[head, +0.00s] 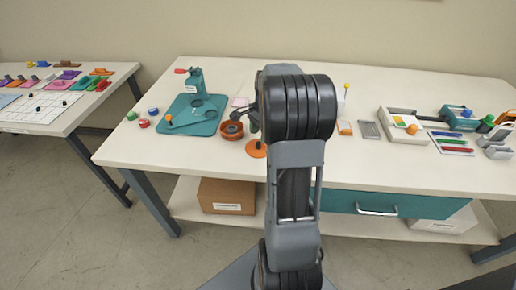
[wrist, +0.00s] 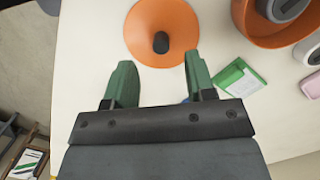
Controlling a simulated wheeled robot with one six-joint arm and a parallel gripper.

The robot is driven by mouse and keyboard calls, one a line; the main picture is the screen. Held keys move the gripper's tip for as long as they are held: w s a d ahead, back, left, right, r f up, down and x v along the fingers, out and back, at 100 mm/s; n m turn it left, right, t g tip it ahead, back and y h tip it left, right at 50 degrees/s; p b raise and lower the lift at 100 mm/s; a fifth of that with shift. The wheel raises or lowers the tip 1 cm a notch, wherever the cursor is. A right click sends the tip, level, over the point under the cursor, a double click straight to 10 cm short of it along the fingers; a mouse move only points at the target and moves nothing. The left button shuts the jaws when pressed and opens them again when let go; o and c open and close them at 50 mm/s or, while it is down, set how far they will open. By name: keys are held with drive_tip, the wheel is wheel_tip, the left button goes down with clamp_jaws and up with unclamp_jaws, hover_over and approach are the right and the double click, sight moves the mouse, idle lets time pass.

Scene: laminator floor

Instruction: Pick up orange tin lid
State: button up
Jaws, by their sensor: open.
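The orange tin lid (wrist: 165,20) is a round, shallow orange disc with a dark knob in its middle. It lies on the white table at the top of the wrist view. In the head view the lid (head: 256,150) shows near the table's front edge, just left of my arm. My gripper (wrist: 158,68) is open, with two green fingers spread apart and nothing between them. The knob shows beyond the fingertips, roughly in line with the gap. In the head view the fingers are hidden behind my arm.
An orange tin (wrist: 275,35) with grey things inside stands right of the lid. A green and white packet (wrist: 238,85) lies beside the right finger. A teal press (head: 197,110) stands at left on the table (head: 360,165). Left of the lid, the table is clear.

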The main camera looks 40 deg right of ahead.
sight(258, 146)
drive_tip(key=shift+a+f, duration=0.15)
drive_tip(key=shift+f, duration=1)
drive_tip(key=shift+a+f, duration=0.15)
drive_tip(key=shift+f, duration=1)
drive_tip(key=shift+c, duration=0.2)
clamp_jaws()
